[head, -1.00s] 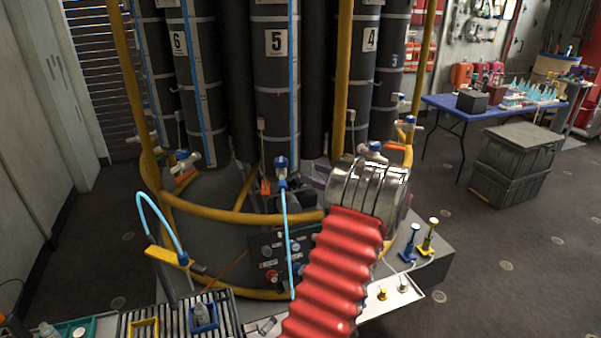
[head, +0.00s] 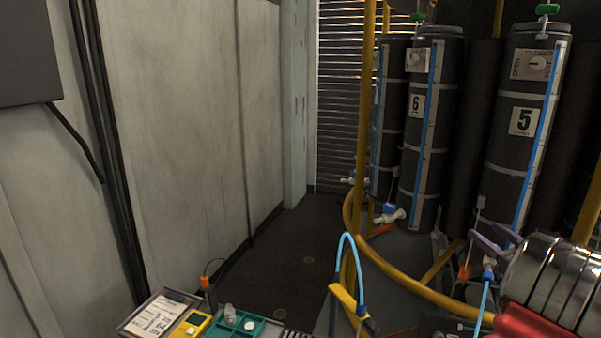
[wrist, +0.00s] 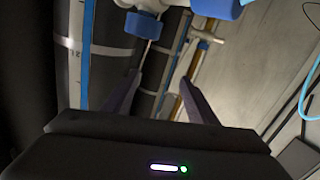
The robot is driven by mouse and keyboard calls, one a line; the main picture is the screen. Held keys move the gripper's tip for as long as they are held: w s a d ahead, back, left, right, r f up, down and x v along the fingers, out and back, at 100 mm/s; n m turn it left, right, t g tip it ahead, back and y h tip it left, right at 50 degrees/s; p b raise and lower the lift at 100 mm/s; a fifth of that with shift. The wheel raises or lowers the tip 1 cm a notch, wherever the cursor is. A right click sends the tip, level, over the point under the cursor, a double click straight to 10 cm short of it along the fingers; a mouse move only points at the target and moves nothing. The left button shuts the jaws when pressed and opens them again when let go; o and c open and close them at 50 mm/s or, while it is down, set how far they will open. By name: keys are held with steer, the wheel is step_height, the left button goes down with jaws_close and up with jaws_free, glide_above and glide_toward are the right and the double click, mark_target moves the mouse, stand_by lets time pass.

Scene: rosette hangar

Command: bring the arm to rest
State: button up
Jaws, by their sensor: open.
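My arm, a red ribbed sleeve (head: 535,325) with a ringed metal wrist (head: 550,280), shows at the lower right of the head view. My gripper's two purple-grey fingers (head: 490,242) show just left of the wrist, in front of the rack of cylinders. In the wrist view my gripper (wrist: 160,88) is open, its fingers well apart. I see nothing held between them. A dark cylinder with a blue strip (wrist: 87,60) and a blue-and-white valve (wrist: 150,18) lie beyond the fingers.
Tall dark cylinders numbered 5 (head: 522,121) and 6 (head: 417,104) stand behind a yellow rail (head: 415,285). A blue hose (head: 352,258) arches near my arm. A yellow device (head: 191,327) and green tray (head: 240,328) are at the bottom. Floor is clear by the left wall.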

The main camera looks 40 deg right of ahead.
steer(key=w+a+r+g+h, duration=0.1)
steer(key=w+a+r, duration=0.4)
steer(key=w, duration=0.5)
steer(key=w+a+r+g+h, duration=0.1)
steer(key=w+a+r, duration=0.3)
steer(key=w, duration=0.5)
steer(key=w+a+r+m+g+y, duration=0.1)
steer(key=w+a, duration=0.3)
steer(key=a, duration=0.5)
steer(key=w+a+r+g, duration=0.1)
steer(key=w+a, duration=0.4)
steer(key=a, duration=0.4)
steer(key=s+a+f+n+g+y, duration=0.1)
steer(key=a+f+y, duration=0.15)
steer(key=a, duration=0.85)
steer(key=s+a+f+n+g+y, duration=0.1)
steer(key=a+f+y, duration=0.15)
steer(key=a, duration=0.95)
steer(key=s+a+f+n+g+y, duration=0.1)
steer(key=s+a+f+y, duration=0.1)
steer(key=s+a+f, duration=0.2)
steer(key=s+a+f+n+g+y, duration=0.2)
steer(key=s+a+f, duration=0.3)
steer(key=s+a, duration=0.5)
steer(key=a+y, duration=0.1)
steer(key=a, duration=0.7)
steer(key=shift+s+n, duration=0.3)
steer(key=shift+f, duration=0.1)
steer(key=shift+c, duration=0.2)
